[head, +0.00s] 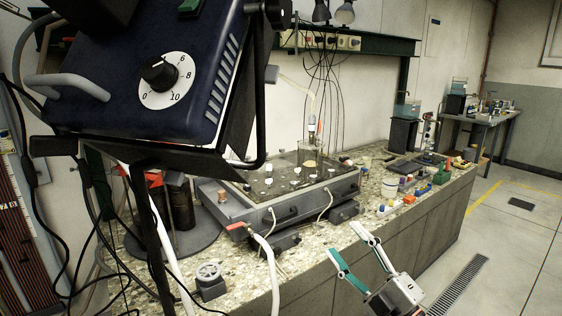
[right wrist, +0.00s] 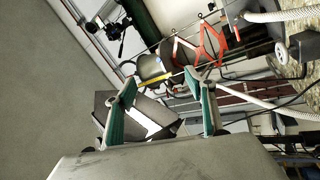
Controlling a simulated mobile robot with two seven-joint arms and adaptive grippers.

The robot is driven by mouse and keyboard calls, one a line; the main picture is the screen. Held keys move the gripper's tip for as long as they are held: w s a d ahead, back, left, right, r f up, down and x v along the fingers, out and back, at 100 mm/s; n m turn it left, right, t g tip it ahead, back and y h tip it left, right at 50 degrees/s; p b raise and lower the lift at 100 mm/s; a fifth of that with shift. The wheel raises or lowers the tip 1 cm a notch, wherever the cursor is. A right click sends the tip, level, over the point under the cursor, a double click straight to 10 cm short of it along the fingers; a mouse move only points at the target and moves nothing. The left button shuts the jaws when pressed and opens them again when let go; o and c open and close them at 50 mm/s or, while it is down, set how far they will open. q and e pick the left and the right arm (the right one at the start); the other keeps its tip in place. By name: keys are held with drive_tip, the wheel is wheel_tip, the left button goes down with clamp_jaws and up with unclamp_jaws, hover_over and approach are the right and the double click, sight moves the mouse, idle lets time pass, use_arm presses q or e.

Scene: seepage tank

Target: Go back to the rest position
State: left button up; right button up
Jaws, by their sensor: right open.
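My right gripper (head: 352,247) is in the lower middle of the head view, in front of the bench's front edge. Its two green-padded fingers are spread apart with nothing between them. In the right wrist view the same gripper (right wrist: 165,95) shows both fingers apart and empty, with clutter behind them. The seepage tank (head: 345,185) stands on the stone-topped bench (head: 345,262), behind and left of the gripper, and is not touched by it. My left gripper does not show in either view.
A large dark blue lamp housing with a dial (head: 160,85) blocks the upper left, on a dark stand. Cables and hoses hang below it. Small bottles and blocks (head: 410,198) lie right of the tank.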

drive_tip(key=s+d+f+m+g+h, duration=0.25)
drive_tip(key=s+f+m, duration=0.2)
drive_tip(key=f, duration=0.65)
drive_tip(key=s+d+f+m+g+h, duration=0.1)
drive_tip(key=s+f+m+h, duration=0.25)
drive_tip(key=s+f, duration=0.45)
drive_tip(key=s+d+f+m+g+h, duration=0.1)
drive_tip(key=s+f+m+h, duration=0.3)
drive_tip(key=f, duration=0.9)
drive_tip(key=s+d+f+m+g, duration=0.1)
drive_tip(key=s+f+m+g, duration=0.2)
drive_tip(key=s+f, duration=0.6)
drive_tip(key=shift+s+m+y, duration=0.25)
drive_tip(key=shift+m+y, duration=0.05)
drive_tip(key=shift+m, duration=0.4)
drive_tip(key=shift+g, duration=0.25)
